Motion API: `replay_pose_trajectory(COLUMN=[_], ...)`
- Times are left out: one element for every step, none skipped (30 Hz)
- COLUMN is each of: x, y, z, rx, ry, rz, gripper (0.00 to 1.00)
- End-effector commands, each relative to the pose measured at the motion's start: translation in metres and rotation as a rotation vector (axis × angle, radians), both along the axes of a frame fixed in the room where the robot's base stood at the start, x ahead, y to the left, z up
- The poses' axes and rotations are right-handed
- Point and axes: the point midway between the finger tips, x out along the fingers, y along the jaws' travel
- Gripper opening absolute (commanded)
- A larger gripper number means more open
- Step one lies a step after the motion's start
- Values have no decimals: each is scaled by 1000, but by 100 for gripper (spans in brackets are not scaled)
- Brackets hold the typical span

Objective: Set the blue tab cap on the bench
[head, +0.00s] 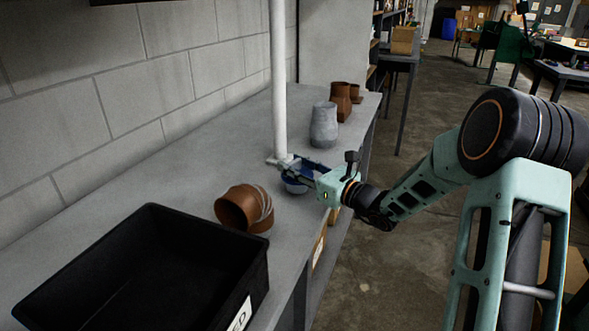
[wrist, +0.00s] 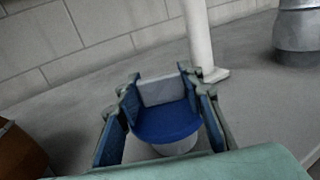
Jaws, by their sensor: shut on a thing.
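The blue tab cap (wrist: 167,122) has a blue top, a pale upright tab and a pale round body. My gripper (wrist: 165,95) is shut on it, with one finger on each side of the tab. In the head view the cap (head: 296,184) is at my gripper (head: 288,168), low over the grey bench (head: 180,180), just in front of the white pipe. I cannot tell whether its underside touches the bench. My fingers partly hide the cap in the head view.
A white vertical pipe (head: 279,80) stands on the bench close behind my gripper. A copper elbow (head: 244,208) and a black bin (head: 150,270) are at the near left. A grey reducer (head: 324,125) and brown fittings (head: 341,100) stand farther along.

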Motion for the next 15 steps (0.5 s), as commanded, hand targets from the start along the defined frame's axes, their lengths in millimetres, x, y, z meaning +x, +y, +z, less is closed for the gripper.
replay_pose_trajectory(x=[0,0,0,0,0,0,0,0,0,0,0,0,0,0,0], y=[0,0,0,0,0,0,0,0,0,0,0,0,0,0,0], z=[-6,-7,-7,-6,-6,-6,-6,-6,-7,-8,-8,-7,-7,-7,-7], rx=[1,1,0,-1,-1,-1,-1,0,0,0,0,0,0,0,0], ry=[-1,-1,-1,-2,-2,-2,-2,-1,-1,-1,-1,-1,-1,-1,-1], rz=[0,0,0,0,0,0,0,0,0,0,0,0,0,0,0], gripper=[9,9,9,9,9,9,9,9,9,9,36,40,43,47,51])
